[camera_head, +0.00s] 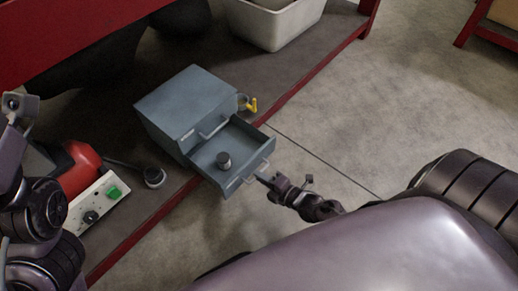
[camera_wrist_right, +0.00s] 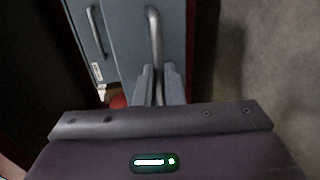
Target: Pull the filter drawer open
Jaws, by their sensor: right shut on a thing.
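A grey-blue drawer cabinet (camera_head: 185,100) stands on the dark bench shelf. My right gripper (camera_head: 267,178) is at the open drawer's front handle. In the right wrist view the fingers (camera_wrist_right: 158,84) are closed around the metal bar handle (camera_wrist_right: 153,35). My left gripper (camera_head: 20,108) is at the left edge, away from the cabinet; its fingers do not show clearly.
A control box (camera_head: 95,205) with a green button and a red machine (camera_head: 82,165) lie left of the cabinet. A yellow valve lever (camera_head: 252,105) is at its right side. A white bin (camera_head: 272,22) stands behind. Bare floor (camera_head: 345,125) is to the right.

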